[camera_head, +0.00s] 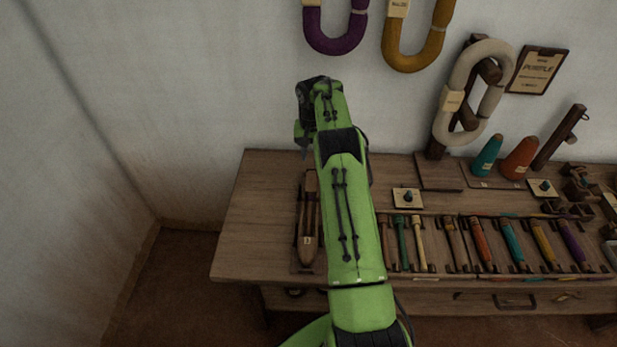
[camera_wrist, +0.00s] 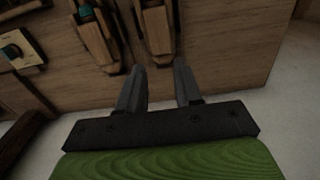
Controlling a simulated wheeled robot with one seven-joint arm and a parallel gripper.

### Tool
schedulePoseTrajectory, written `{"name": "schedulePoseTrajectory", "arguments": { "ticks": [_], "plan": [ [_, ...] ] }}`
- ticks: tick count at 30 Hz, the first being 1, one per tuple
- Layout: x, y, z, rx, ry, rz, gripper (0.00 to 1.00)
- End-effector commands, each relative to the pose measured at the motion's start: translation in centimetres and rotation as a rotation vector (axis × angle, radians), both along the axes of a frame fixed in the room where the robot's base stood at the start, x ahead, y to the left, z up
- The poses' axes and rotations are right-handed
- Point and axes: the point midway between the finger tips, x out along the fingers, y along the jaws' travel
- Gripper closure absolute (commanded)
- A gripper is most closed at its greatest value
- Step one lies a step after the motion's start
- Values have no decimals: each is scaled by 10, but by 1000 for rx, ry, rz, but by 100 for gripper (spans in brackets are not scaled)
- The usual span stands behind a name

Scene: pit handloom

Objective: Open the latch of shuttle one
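Shuttle one seems to be the wooden boat-shaped shuttle (camera_head: 309,232) with a small pale label at the left end of the bench; my arm partly covers the area beside it. The right one (camera_wrist: 160,36) appears to be shuttle one, and the left one (camera_wrist: 99,40) has a teal part inside. My gripper (camera_wrist: 160,72) is open and empty, its fingers apart, with the right shuttle's tip in the gap between them in the picture. Contact and height cannot be told. The latch is not clearly visible.
The wooden bench (camera_head: 252,205) stands against a wall. Several coloured bobbins (camera_head: 481,243) fill a rack. Cones (camera_head: 519,158) and a pale yarn hank (camera_head: 487,62) stand behind. The bench's left end is bare.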

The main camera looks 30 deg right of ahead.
Motion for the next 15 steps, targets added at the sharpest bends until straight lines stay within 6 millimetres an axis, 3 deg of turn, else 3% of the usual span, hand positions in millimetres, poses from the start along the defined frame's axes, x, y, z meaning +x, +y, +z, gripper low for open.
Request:
{"name": "schedulePoseTrajectory", "arguments": {
  "ticks": [1,6,10,15],
  "plan": [
    [0,0,-19,0,3,0,66],
    [-1,0,-61,0,3,0,66],
    [0,0,-86,-1,1,0,66],
    [0,0,-100,0,-1,0,66]
  ]
}}
